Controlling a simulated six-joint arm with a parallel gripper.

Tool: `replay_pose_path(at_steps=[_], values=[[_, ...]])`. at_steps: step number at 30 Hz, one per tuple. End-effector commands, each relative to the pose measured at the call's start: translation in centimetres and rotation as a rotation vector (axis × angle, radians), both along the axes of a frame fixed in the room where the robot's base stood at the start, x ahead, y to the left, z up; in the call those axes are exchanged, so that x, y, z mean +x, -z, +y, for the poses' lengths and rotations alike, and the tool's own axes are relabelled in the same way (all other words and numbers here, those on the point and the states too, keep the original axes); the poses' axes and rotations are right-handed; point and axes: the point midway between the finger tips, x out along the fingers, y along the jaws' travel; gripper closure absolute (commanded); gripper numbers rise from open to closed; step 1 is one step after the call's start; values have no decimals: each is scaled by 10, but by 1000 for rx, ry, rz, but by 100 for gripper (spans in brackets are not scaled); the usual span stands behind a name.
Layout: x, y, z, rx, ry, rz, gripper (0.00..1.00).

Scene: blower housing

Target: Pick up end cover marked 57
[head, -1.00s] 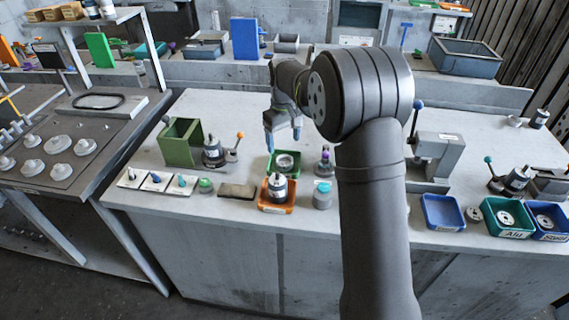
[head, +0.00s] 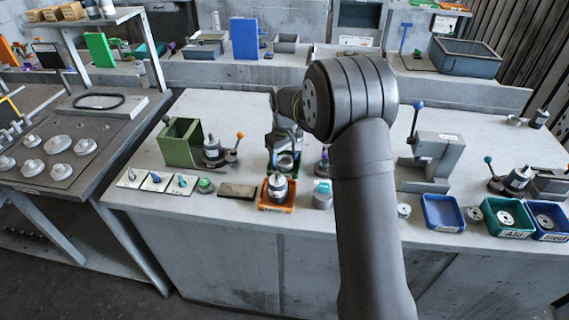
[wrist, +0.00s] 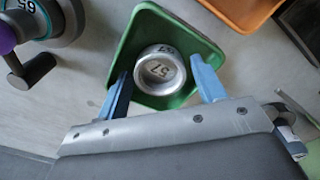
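The end cover marked 57 (wrist: 160,70) is a round silver part with the number on its top. It lies in a small green tray (wrist: 136,36). In the head view the cover (head: 285,161) is partly hidden by my gripper. My gripper (wrist: 163,82) is open, with its two blue fingers on either side of the cover in the wrist view. I cannot tell whether the fingers touch the cover. In the head view my gripper (head: 284,150) points down at the green tray.
An orange tray (head: 277,208) with a white and dark part stands just in front. A purple-topped part (head: 323,163) and a grey cylinder (head: 322,195) are to the right. A green open box (head: 180,150) stands to the left. A grey press-like stand (head: 435,160) is further right.

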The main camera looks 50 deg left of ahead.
Motion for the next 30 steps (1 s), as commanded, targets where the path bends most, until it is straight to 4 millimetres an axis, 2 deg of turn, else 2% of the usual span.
replay_pose_path(at_steps=[1,5,6,17,20,24,30], values=[[0,0,0,0,0,0,47],[0,0,0,0,0,0,73],[0,0,0,0,0,0,74],[0,-7,0,2,0,-1,74],[0,-17,0,1,0,-1,74],[0,-42,1,4,0,-2,74],[26,-69,-37,2,5,-1,74]])
